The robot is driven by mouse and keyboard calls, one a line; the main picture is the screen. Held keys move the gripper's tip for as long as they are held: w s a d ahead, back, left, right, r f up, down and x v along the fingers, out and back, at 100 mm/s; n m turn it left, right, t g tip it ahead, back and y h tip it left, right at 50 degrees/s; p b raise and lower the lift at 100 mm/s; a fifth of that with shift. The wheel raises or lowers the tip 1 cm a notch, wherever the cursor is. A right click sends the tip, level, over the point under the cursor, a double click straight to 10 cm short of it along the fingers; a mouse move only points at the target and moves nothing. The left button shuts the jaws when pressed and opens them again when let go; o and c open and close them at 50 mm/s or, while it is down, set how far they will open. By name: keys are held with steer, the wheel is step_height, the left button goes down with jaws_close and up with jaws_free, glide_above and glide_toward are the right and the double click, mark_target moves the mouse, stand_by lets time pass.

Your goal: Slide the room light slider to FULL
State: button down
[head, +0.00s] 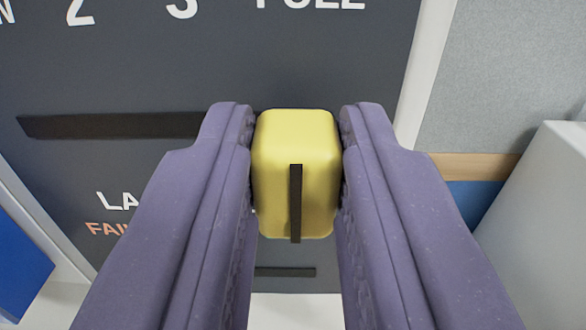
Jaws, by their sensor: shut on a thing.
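The slider knob (270,150) is a yellow rounded block with a dark vertical line on its face. It sits at the right part of a dark horizontal slot (120,125) in a dark grey panel (60,75). The slot's bare part runs left from the knob. My gripper (297,160) is shut on the knob, with one purple finger against each side. White marks "2", "3" and "FULL" (310,4) stand above the slot, partly cut off by the top edge. The knob is below the "FULL" mark. The slot's right end is hidden behind the knob and fingers.
Partly hidden lettering (115,201) is on the panel at lower left. A short dark bar (285,272) shows below the knob. A pale frame edge (425,70) borders the panel at right. A white box-like thing (545,210) stands at right, a blue one (20,270) at lower left.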

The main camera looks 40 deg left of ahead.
steer(key=shift+d+r, duration=0.1)
steer(key=shift+r, duration=0.1)
steer(key=c, duration=1.1)
jaws_free()
steer(key=shift+w, duration=0.15)
steer(key=shift+o, duration=0.9)
steer(key=shift+w+d+f, duration=0.1)
steer(key=shift+f, duration=0.05)
steer(key=v, duration=0.7)
steer(key=shift+s+d+p, duration=0.15)
steer(key=shift+s+p, duration=0.25)
steer(key=shift+p, duration=0.05)
